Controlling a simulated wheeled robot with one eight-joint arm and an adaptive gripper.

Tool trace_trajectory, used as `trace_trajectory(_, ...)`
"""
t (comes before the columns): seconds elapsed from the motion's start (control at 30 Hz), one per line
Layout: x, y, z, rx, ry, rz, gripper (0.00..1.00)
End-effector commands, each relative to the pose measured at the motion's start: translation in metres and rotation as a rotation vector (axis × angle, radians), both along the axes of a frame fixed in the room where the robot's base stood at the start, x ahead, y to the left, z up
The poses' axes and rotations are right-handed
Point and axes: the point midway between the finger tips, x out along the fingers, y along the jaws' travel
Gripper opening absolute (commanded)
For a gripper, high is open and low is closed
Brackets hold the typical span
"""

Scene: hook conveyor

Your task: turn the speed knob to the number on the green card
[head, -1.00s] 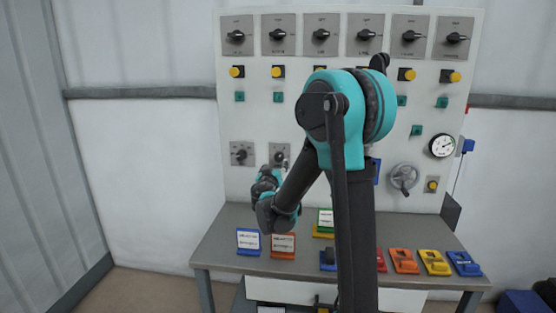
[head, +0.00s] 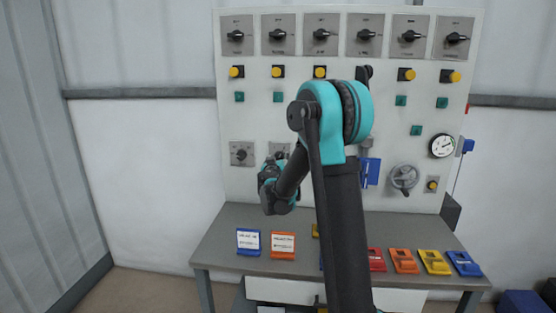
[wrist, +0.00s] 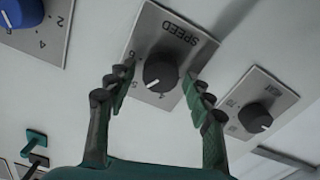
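The speed knob (wrist: 160,72) is black and round, on a grey plate marked SPEED that appears upside down in the wrist view. Its white mark points down-left in that view, near small numbers I cannot read surely. My gripper (wrist: 157,84) is open, one finger on each side of the knob; contact is not clear. In the head view the speed plate (head: 279,147) shows only its top edge above my gripper. The green card is hidden behind my arm in the head view.
A second knob (wrist: 255,117) sits right of the speed plate in the wrist view, and a blue knob (wrist: 20,10) left. A blue card (head: 248,238) and an orange card (head: 283,241) stand on the grey table (head: 222,236). A handwheel (head: 404,177) is at the panel's right.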

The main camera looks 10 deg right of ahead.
Motion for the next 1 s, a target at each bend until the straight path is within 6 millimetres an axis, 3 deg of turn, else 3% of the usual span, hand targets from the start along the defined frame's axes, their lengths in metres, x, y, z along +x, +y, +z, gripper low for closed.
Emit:
trace_trajectory(0.03,-0.0001,0.0001,0.0000,0.000,0.000,0.000,0.42)
trace_trajectory(0.33,-0.0003,0.0002,0.0000,0.000,0.000,0.000,0.07)
trace_trajectory(0.67,-0.0002,0.0004,-0.0001,-0.051,0.014,0.000,0.07)
trace_trajectory(1.0,0.0000,0.0014,-0.0006,-0.288,0.077,0.000,0.07)
